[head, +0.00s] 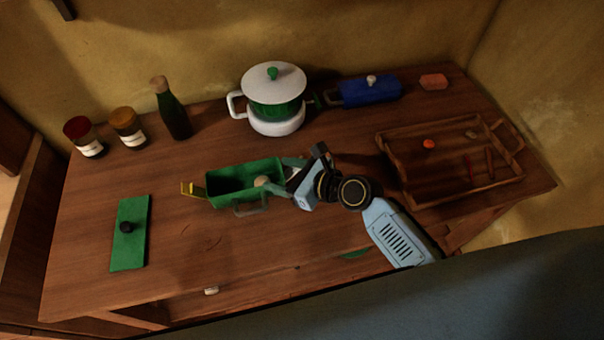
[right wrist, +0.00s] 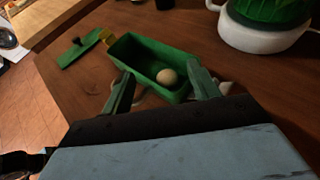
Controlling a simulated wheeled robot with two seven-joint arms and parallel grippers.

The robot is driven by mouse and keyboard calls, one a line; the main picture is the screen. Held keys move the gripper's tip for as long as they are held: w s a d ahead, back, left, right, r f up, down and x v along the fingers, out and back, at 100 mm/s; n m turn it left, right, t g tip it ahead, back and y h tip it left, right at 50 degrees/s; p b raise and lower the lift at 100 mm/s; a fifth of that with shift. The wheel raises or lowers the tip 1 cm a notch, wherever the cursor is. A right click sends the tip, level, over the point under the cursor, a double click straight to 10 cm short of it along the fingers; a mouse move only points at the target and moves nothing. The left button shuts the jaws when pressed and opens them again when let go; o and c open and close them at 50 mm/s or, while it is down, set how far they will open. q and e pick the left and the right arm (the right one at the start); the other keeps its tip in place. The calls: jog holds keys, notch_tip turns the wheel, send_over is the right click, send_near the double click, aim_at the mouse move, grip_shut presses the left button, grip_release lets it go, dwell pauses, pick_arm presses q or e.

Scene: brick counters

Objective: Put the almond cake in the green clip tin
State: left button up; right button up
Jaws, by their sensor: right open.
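The green clip tin (head: 225,183) stands lidless on the wooden counter, with a yellow clip at its left end. A round beige piece, which looks like the almond cake (head: 261,181), lies inside near the tin's right end. The right wrist view shows the cake (right wrist: 167,77) on the floor of the tin (right wrist: 130,52). My right gripper (head: 281,175) is open at the tin's right end, its fingers apart and the cake showing between them in the wrist view. I cannot tell whether the fingers touch the tin. My left gripper is not in view.
A green lid (head: 130,250) with a dark knob lies left of the tin. Two jars, a dark bottle (head: 174,112), a white-and-green pot (head: 275,122) and a blue tin (head: 370,93) stand behind. A wooden tray (head: 400,150) with small items is at the right.

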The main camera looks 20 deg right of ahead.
jog(key=v, duration=0.6)
